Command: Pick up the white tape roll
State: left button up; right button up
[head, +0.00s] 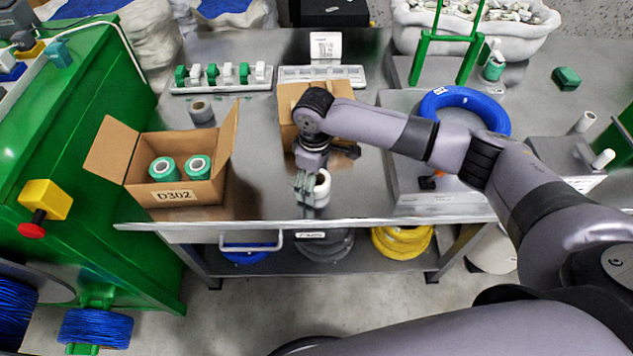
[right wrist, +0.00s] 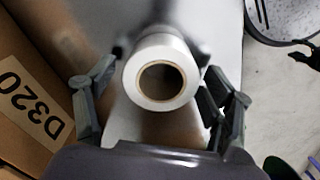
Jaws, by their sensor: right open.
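The white tape roll (head: 322,190) stands near the front edge of the metal table. In the right wrist view the roll (right wrist: 162,48) shows end-on, its brown-rimmed core facing the camera. My right gripper (head: 309,188) reaches down at the roll from above. In the right wrist view the fingers of my right gripper (right wrist: 160,98) are spread apart, one on each side of the roll. A gap shows left of the roll; the right finger is nearer to it, and I cannot tell if it touches. My left gripper is not in view.
An open cardboard box (head: 180,195) with two green tape rolls stands left of the gripper. A grey tape roll (head: 202,111) lies behind it. Another cardboard box (head: 287,104) is behind my right wrist. A blue cable coil (head: 433,101) lies at the right.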

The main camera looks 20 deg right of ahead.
jog(key=c, duration=1.2)
